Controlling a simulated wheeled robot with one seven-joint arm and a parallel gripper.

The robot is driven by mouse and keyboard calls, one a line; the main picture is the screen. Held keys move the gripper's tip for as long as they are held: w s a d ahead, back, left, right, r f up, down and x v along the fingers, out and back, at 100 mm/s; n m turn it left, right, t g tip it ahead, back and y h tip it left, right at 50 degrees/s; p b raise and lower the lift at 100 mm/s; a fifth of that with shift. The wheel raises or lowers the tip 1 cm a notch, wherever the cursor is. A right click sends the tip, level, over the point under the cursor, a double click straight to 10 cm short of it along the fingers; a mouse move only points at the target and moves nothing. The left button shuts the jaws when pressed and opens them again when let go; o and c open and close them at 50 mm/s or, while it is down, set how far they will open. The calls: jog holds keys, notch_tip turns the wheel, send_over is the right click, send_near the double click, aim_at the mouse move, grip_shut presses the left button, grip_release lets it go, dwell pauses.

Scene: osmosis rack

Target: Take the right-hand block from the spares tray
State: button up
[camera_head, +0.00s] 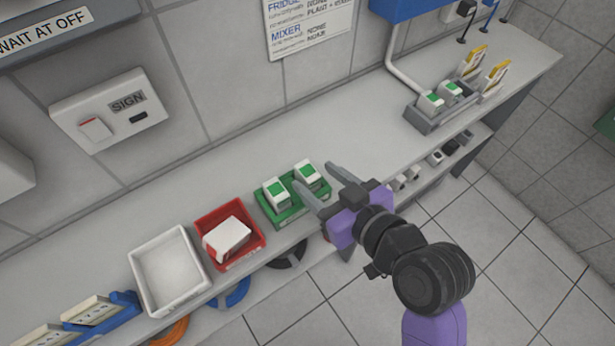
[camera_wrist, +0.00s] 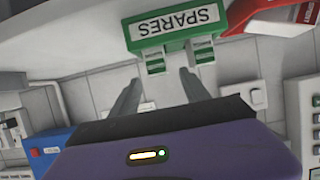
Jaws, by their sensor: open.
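The green spares tray (camera_head: 290,213) stands on the counter, and its SPARES label shows upside down in the wrist view (camera_wrist: 178,45). It holds two white blocks with green tops, the left-hand block (camera_head: 276,192) and the right-hand block (camera_head: 307,174). In the wrist view the right-hand block (camera_wrist: 154,63) appears left of the other block (camera_wrist: 203,52). My gripper (camera_head: 313,175) is open and empty. Its fingertips point at the right-hand block, one to each side of it in both views. I cannot tell whether the fingers reach past its near face.
A grey rack (camera_head: 424,122) with similar blocks stands further right. The counter between spares tray and grey rack is clear. The wall rises behind.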

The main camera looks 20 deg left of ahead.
aim_at(310, 174)
jog(key=shift+x, duration=2.25)
jog(key=shift+d+f, duration=0.1)
grip_shut()
